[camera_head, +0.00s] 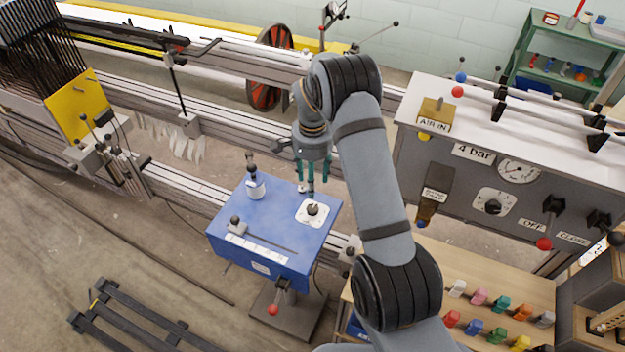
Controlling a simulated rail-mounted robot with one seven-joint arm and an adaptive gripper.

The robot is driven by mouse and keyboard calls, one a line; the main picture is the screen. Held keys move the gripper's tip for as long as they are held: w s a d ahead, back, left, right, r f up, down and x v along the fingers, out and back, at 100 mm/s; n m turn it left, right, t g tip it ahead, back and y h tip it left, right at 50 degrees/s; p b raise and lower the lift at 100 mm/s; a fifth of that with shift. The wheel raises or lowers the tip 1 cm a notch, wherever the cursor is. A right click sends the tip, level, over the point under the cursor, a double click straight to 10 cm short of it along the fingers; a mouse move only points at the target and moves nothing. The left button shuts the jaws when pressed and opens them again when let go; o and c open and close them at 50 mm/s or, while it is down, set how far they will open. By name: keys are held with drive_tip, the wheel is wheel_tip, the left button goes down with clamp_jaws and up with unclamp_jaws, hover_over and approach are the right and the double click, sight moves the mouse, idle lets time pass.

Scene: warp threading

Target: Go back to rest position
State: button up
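My arm reaches up from the bottom right of the head view and bends down. My gripper (312,176) hangs above the back part of the blue control box (215,231), near its white dial plate with a dark knob (312,209). Its teal fingers stand apart, with a dark rod-like part between them. I cannot tell whether that part belongs to the gripper or is held. Touch with the knob cannot be made out.
The grey air panel (450,185) with gauge and levers stands at right. A wooden table (430,262) with several coloured clips is at lower right. Loom rails (240,130) run behind the box. A black frame (130,315) lies on the floor at lower left.

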sight(312, 208)
drive_tip(key=shift+f, duration=0.1)
wheel_tip(312, 208, down, 12)
drive_tip(key=shift+r, duration=0.25)
drive_tip(key=shift+m+p, duration=0.3)
drive_tip(key=shift+p, duration=0.75)
drive_tip(key=shift+b, duration=0.3)
drive_tip(key=shift+r, duration=0.55)
